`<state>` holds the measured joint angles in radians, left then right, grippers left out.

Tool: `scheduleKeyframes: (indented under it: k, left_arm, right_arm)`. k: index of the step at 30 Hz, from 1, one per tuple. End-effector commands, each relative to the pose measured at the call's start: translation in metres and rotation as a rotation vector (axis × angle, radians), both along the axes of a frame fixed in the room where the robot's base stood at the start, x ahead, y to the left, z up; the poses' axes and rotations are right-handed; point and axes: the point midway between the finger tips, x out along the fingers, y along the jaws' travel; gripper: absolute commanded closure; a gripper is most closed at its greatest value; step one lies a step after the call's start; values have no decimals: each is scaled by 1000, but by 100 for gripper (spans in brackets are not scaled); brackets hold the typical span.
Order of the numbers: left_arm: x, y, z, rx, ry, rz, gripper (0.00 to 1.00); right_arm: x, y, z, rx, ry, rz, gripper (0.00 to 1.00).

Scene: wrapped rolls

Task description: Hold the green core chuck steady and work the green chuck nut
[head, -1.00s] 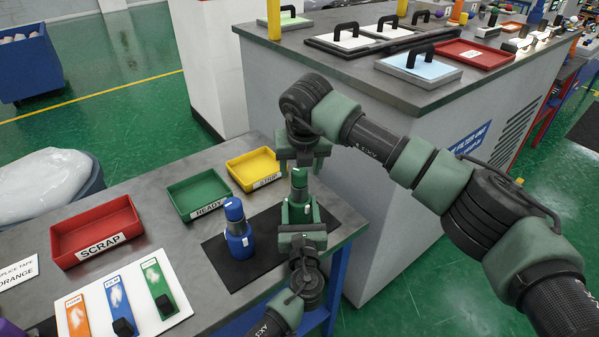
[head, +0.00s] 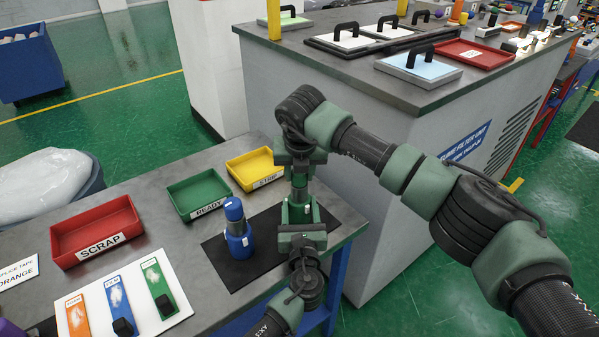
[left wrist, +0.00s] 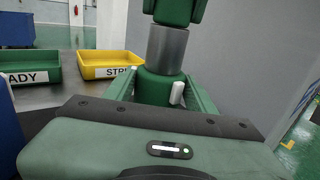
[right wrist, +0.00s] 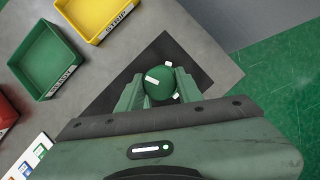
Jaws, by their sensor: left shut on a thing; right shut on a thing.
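The green core chuck (head: 299,214) stands upright on the dark mat at the bench's right end. My left gripper (head: 301,226) is shut around its lower body. In the left wrist view the chuck's green body (left wrist: 160,84) sits between my fingers, with a grey metal sleeve above it. The green chuck nut (right wrist: 161,84), a round green top with a white mark, shows between the fingers of my right gripper (right wrist: 160,92) in the right wrist view. My right gripper is shut on it from above. In the head view my right gripper (head: 300,172) largely hides the nut.
A blue chuck (head: 237,230) stands close left on the mat (head: 222,262). Green READY (head: 190,190), yellow (head: 252,166) and red SCRAP (head: 95,228) trays lie behind and left. A white board (head: 170,318) with coloured strips lies in front left. The bench edge is close on the right.

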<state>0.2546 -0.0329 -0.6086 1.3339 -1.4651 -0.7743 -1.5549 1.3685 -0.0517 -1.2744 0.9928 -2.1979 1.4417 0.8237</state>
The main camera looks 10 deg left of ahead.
Motion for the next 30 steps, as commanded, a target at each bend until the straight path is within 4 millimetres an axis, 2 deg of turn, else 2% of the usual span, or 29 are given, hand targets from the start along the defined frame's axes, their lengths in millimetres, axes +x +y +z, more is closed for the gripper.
scheduleKeyframes:
  k: [1, 11, 12, 14, 15, 25, 30]
  left_arm:
    - [-3, 0, -9, 0, 17, 0, 100]
    - [-3, 1, -9, 0, 17, 0, 100]
    - [-3, 1, -9, 0, 17, 0, 100]
    - [-3, 1, -9, 0, 17, 0, 100]
    - [-3, 1, -9, 0, 17, 0, 100]
    - [-3, 0, -9, 0, 16, 0, 100]
    - [-3, 0, -9, 0, 16, 0, 100]
  right_arm:
    - [0, 1, 0, -1, 0, -25, 100]
    - [0, 0, 0, 0, 0, -64, 100]
    - [0, 0, 0, 0, 0, -64, 62]
    - [0, 0, 0, 0, 0, -64, 45]
    - [0, 0, 0, 0, 0, -64, 43]
    - [-1, 0, 2, 1, -1, -62, 43]
    - [-9, 0, 22, 2, -4, -60, 43]
